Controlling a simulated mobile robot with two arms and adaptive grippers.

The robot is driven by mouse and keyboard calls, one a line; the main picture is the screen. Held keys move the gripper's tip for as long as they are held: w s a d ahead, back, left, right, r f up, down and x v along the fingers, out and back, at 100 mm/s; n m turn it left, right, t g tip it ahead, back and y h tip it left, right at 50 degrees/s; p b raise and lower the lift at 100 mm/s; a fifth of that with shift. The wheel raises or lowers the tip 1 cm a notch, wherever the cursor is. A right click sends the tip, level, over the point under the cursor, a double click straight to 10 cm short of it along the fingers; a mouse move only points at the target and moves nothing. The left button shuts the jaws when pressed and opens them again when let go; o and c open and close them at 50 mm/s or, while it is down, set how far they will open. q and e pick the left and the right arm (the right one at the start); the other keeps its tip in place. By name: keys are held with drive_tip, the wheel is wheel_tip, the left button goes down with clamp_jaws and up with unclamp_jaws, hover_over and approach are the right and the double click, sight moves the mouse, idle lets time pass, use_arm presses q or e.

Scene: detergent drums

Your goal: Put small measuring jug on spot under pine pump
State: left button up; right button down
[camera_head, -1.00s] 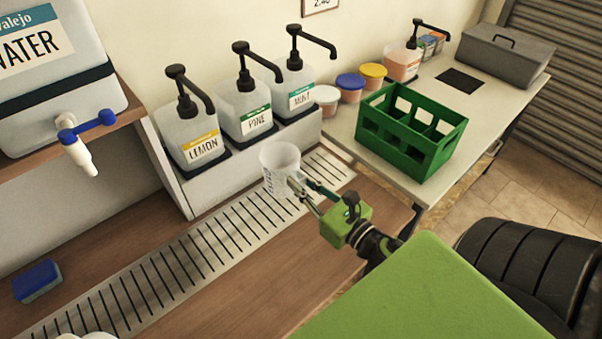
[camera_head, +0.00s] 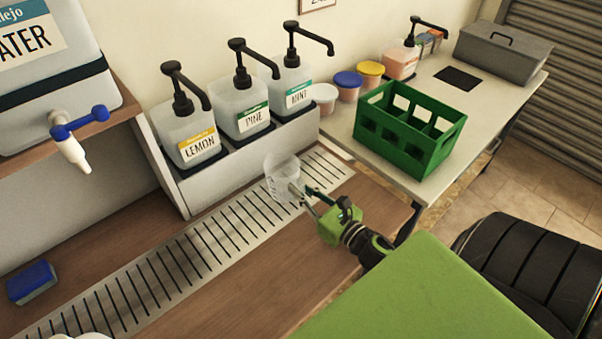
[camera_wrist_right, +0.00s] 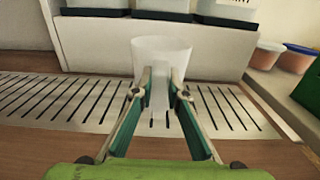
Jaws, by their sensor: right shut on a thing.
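The small measuring jug (camera_head: 282,178) is a translucent, pale cup with markings. My right gripper (camera_head: 299,192) is shut on its near side and holds it upright or nearly so over the slotted drip tray (camera_head: 216,246). The jug also shows between the fingers in the right wrist view (camera_wrist_right: 161,55). The pine pump (camera_head: 243,105) is a white drum with a green label and black pump head, standing behind the jug and a little left. I cannot tell whether the jug's base touches the tray. My left gripper is not in view.
The lemon drum (camera_head: 188,130) and mint drum (camera_head: 292,86) flank the pine one. A green crate (camera_head: 408,130) stands on the right table. A blue sponge (camera_head: 31,282) lies at left, below the water tap (camera_head: 72,148). The tray's middle is clear.

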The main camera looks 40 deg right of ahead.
drive_tip(key=shift+f, duration=0.2)
drive_tip(key=c, duration=2)
unclamp_jaws()
drive_tip(key=shift+r, duration=0.15)
drive_tip(key=shift+s, duration=0.15)
drive_tip(key=s, duration=0.3)
drive_tip(key=s+b, duration=0.1)
drive_tip(key=s, duration=0.3)
drive_tip(key=s+d+b, duration=0.1)
drive_tip(key=s, duration=0.3)
drive_tip(key=shift+s, duration=0.4)
